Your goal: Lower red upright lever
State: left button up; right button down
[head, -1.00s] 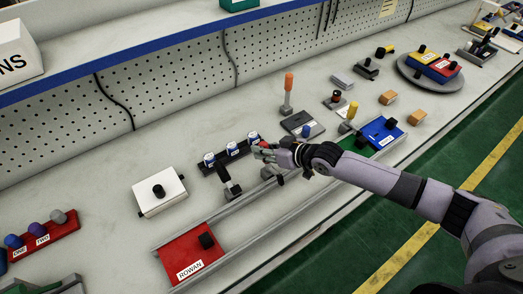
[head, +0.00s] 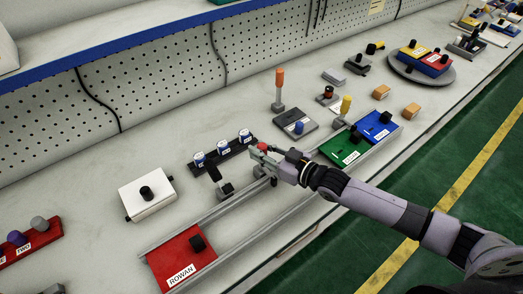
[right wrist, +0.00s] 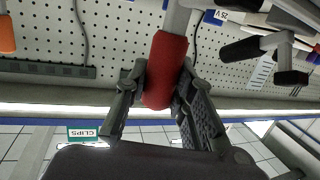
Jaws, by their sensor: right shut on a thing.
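The red lever (right wrist: 165,70) shows in the right wrist view as a thick red grip on a grey shaft. My right gripper (right wrist: 160,84) has a finger on each side of the red grip and is shut on it. In the head view, a small part of the red grip (head: 262,147) shows at the fingertips of my right gripper (head: 262,153). The lever's base is mostly hidden there, and its exact tilt is hard to tell. My left gripper is not in view.
Blue-labelled pieces on a black rack (head: 209,166) stand left of the gripper. Rails hold a red ROWAN box (head: 172,260), green box (head: 338,154) and blue box (head: 378,129).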

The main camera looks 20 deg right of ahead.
jog(key=c, duration=1.3)
grip_release()
jog(key=shift+c, duration=0.2)
jog(key=shift+s+d, duration=0.1)
jog(key=shift+s+d, duration=0.2)
jog(key=shift+s, duration=0.1)
jog(key=v, duration=1.1)
jog(key=shift+d, duration=0.1)
